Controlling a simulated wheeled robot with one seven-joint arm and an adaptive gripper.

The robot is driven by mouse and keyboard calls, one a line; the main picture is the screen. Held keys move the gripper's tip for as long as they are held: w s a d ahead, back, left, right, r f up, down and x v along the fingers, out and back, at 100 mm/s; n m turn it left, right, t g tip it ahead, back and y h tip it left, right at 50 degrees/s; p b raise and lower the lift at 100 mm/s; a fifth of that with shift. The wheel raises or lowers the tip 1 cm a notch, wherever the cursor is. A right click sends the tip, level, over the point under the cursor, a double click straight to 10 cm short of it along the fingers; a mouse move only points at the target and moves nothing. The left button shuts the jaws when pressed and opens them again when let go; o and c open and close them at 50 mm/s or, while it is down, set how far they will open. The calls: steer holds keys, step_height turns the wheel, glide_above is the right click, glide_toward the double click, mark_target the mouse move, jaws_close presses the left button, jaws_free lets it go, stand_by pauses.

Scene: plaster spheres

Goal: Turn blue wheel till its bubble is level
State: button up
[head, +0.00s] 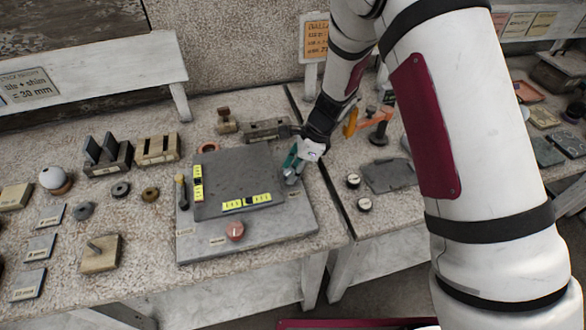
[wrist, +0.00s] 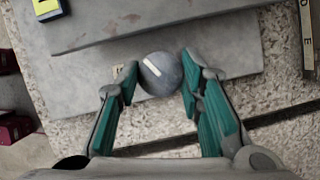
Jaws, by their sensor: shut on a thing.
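The blue wheel (wrist: 163,73) is a round grey-blue knob with a white line across its top. It sits at the right edge of the grey base slab (head: 205,248). My gripper (wrist: 157,80) is shut on it, one finger on each side; in the head view my gripper (head: 292,166) hides most of the wheel. Two yellow bubble levels lie on the raised grey plate (head: 235,170): one along its left side (head: 198,183), one along its front (head: 247,202). Each has a dark middle; the bubbles are too small to read. Which level belongs to the blue wheel cannot be told.
A reddish wheel (head: 235,231) stands at the slab's front, and a dark-topped upright piece (head: 182,191) at its left. Dark blocks in a holder (head: 108,153), a wooden rack (head: 157,149) and a white ball (head: 54,178) stand farther left. Two small knobs (head: 359,193) lie to the right.

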steer(key=n+b, duration=0.1)
steer(key=n, duration=0.1)
steer(key=n+g+b, duration=0.1)
steer(key=n, duration=0.1)
steer(key=shift+w+g, duration=0.2)
steer(key=shift+g, duration=0.1)
steer(key=shift+a+n+g+h+b, duration=0.1)
steer(key=shift+n+g+h+b, duration=0.4)
steer(key=shift+n+b, duration=0.75)
steer(key=shift+n+p, duration=0.3)
steer(key=shift+n, duration=0.25)
steer(key=o, duration=1.2)
steer(key=shift+c, duration=0.2)
steer(key=shift+r, duration=0.15)
steer(key=v, duration=1.1)
steer(key=shift+d+r, duration=0.2)
steer(key=shift+r, duration=0.1)
steer(key=shift+w, duration=0.15)
